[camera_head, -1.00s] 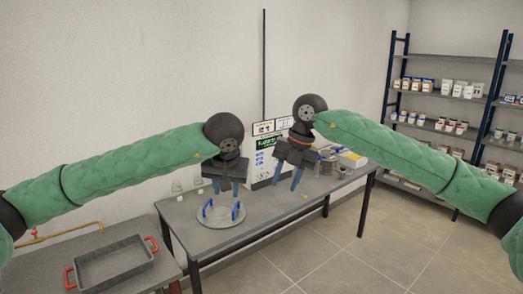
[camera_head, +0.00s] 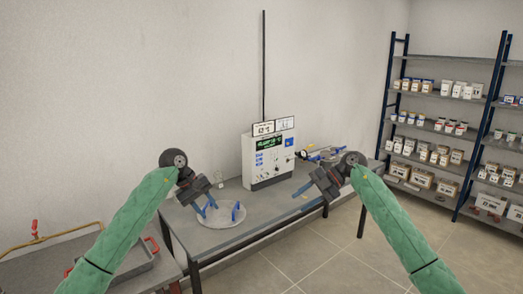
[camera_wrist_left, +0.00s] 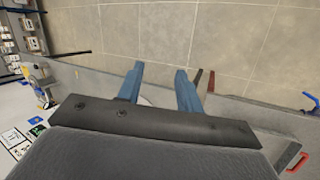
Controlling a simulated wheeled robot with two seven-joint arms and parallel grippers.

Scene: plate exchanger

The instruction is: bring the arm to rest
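My left gripper (camera_head: 205,206) is open and empty, tilted above the left part of the table. Its two blue fingers also stand apart in the left wrist view (camera_wrist_left: 158,88), with nothing between them. My right gripper (camera_head: 312,198) is tilted near the table's front edge, right of the white instrument box. Its blue fingers look apart and empty.
The grey table (camera_head: 262,205) carries a white instrument box (camera_head: 268,158) at the back. A grey tray with red handles (camera_head: 125,270) sits on a lower bench at left. Shelves with boxes (camera_head: 440,90) stand at right. The floor in front of the table is clear.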

